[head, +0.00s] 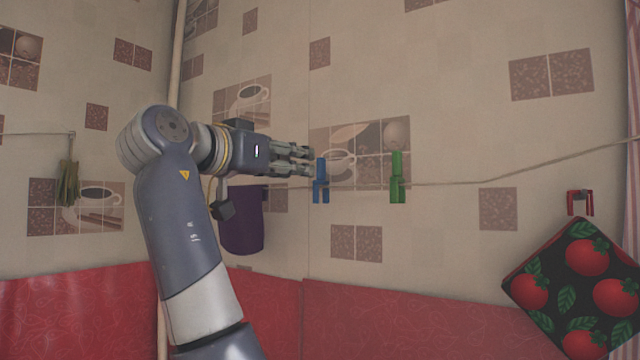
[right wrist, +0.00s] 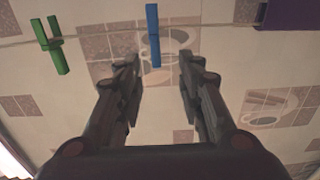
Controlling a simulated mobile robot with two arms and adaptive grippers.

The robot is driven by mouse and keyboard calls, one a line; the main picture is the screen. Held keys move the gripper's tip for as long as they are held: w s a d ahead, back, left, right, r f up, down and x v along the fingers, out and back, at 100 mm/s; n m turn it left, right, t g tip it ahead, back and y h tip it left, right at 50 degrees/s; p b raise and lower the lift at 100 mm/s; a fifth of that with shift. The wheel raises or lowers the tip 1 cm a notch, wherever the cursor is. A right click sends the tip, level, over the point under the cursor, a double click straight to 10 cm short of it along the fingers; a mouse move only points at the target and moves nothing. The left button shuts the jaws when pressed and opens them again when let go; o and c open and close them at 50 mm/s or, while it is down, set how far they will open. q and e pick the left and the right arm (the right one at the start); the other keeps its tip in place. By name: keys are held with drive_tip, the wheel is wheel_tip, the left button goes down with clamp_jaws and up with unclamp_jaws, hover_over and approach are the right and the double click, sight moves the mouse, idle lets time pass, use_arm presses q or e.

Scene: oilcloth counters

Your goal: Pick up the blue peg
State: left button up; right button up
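The blue peg (head: 321,184) is clipped upright on a rope along the tiled wall, near the middle of the head view. My right gripper (head: 308,161) reaches in from the left, with its fingertips just left of the peg's upper part. In the right wrist view the blue peg (right wrist: 153,35) stands in line with the gap between the two spread fingers of my right gripper (right wrist: 160,66), mostly beyond their tips. The gripper is open and empty. I cannot tell whether a fingertip touches the peg. My left gripper is not in view.
A green peg (head: 397,178) is on the rope (head: 460,182) to the right. A purple item (head: 242,225) hangs left of the blue peg, behind my arm. A tomato-patterned potholder (head: 582,290) hangs below a red peg (head: 580,202) at the right. Red oilcloth (head: 400,318) lies below.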

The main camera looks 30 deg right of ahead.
sight(318, 169)
drive_tip(key=p+x, duration=0.2)
drive_tip(key=x, duration=0.2)
drive_tip(key=p+x, duration=0.2)
drive_tip(key=x, duration=0.2)
drive_tip(key=shift+s+d+f, duration=0.1)
drive_tip(key=shift+s+d, duration=0.05)
drive_tip(key=shift+d, duration=0.1)
drive_tip(key=shift+d+f, duration=0.15)
drive_tip(key=shift+d, duration=0.2)
drive_tip(key=shift+a, duration=0.2)
clamp_jaws()
